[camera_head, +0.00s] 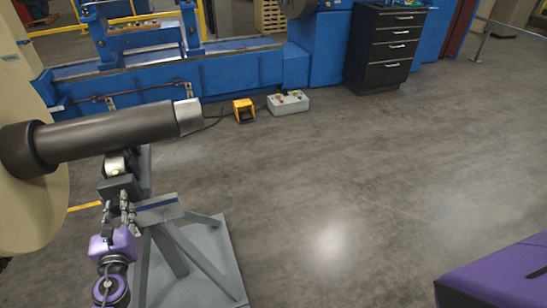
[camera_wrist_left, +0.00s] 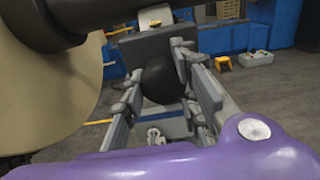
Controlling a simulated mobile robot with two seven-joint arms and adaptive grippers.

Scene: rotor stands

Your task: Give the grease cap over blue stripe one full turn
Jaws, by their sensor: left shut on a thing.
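My left gripper (camera_head: 125,207) comes up from below at the rotor stand (camera_head: 205,218). In the left wrist view its fingers (camera_wrist_left: 165,88) are shut on the dark round grease cap (camera_wrist_left: 161,79), one on each side of it. In the head view the cap is hidden behind the gripper and I cannot pick it out. A blue stripe (camera_head: 156,205) runs along the grey plate just right of the fingers; it also shows below the cap in the left wrist view (camera_wrist_left: 177,113). My right gripper is not in view.
The dark rotor shaft (camera_head: 105,134) with a silver end lies above the gripper, with a large beige disc (camera_head: 35,210) at left. A blue machine (camera_head: 235,72), yellow pedal (camera_head: 243,109), control box (camera_head: 288,102) and black drawer cabinet (camera_head: 385,48) stand behind. The floor right of the stand is clear.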

